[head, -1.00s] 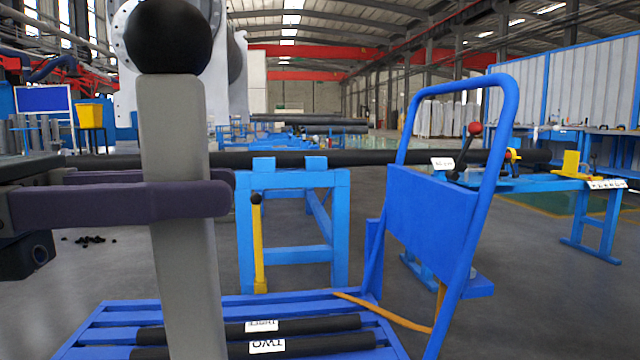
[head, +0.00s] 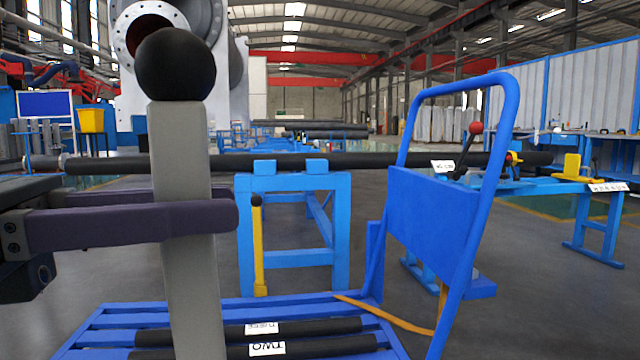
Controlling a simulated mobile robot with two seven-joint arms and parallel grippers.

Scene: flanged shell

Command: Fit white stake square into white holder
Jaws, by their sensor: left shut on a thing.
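My left gripper (head: 232,212) comes in from the left and is shut around a tall, light grey-white square stake (head: 188,270). The stake has a black ball (head: 175,64) on its top. It stands nearly upright, tilted slightly, and its lower end runs out of the picture at the bottom. I cannot make out a white holder in this view. My right gripper is not in view.
A blue cart (head: 450,225) with a tall handle carries black bars labelled TWO (head: 310,347) and THREE (head: 300,327). Behind it a blue stand (head: 292,235) supports a long black pipe (head: 400,160). A yellow-handled tool (head: 258,245) leans at the stand.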

